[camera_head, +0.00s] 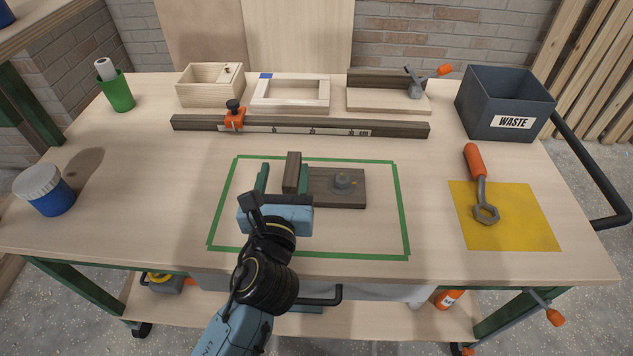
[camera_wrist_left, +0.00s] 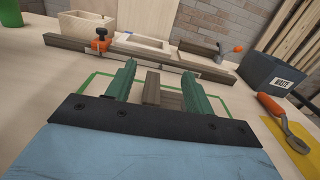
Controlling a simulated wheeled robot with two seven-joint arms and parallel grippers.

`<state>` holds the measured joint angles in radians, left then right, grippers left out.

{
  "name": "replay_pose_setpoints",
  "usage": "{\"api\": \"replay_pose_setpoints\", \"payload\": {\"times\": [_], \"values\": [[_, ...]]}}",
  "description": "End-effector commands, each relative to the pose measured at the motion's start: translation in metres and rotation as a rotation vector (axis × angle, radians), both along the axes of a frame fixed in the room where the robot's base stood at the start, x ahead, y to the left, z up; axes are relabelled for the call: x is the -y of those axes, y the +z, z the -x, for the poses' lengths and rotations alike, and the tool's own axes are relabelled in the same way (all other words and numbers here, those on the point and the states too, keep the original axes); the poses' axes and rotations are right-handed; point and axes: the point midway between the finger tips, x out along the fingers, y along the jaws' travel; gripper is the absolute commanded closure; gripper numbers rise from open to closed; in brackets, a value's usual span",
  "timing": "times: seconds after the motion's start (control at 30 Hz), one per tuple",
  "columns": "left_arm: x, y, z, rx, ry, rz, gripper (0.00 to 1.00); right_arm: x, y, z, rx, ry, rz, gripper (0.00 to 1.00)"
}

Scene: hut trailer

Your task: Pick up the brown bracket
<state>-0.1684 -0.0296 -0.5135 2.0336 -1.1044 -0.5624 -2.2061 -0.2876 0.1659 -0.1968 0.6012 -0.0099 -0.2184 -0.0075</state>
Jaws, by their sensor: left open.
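The brown bracket (camera_head: 325,191) lies inside a green tape outline on the workbench, with a flat plate and an upright plate at its left end. In the left wrist view the upright plate of the bracket (camera_wrist_left: 152,88) shows between the two fingers (camera_wrist_left: 160,72), nearer the left one. I cannot tell whether a finger touches it. The flat plate is partly hidden there by the right finger. My right gripper is out of view.
Behind the tape is a long rail (camera_head: 380,129) with an orange clamp (camera_head: 233,118). Wooden trays and a fixture stand farther back. A waste bin (camera_head: 505,100) and a wrench on a yellow mat (camera_head: 520,225) are at right. A blue jar (camera_head: 45,190) and green cup (camera_head: 117,92) are at left.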

Motion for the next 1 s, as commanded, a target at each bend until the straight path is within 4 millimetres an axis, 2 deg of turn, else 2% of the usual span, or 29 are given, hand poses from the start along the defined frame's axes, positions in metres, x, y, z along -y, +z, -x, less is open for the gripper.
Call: {"api": "replay_pose_setpoints", "payload": {"times": [0.17, 0.4, 0.63, 0.7, 0.87, 1.0], "values": [[0.002, -0.008, -0.006, 0.003, 0.009, -0.025, 0.47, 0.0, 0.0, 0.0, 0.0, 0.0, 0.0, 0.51], [0.002, -0.046, -0.005, 0.001, 0.006, -0.028, 0.47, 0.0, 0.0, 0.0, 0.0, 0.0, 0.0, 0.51], [0.002, -0.074, -0.005, 0.002, 0.004, -0.027, 0.47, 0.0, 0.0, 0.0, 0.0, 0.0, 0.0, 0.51], [0.002, -0.079, -0.005, 0.004, 0.004, -0.025, 0.47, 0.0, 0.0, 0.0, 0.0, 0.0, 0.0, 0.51], [0.002, -0.077, -0.018, 0.006, 0.005, -0.021, 0.47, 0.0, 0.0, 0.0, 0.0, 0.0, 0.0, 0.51], [0.002, -0.076, -0.034, 0.007, 0.006, -0.022, 0.47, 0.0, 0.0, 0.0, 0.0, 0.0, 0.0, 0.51]]}}
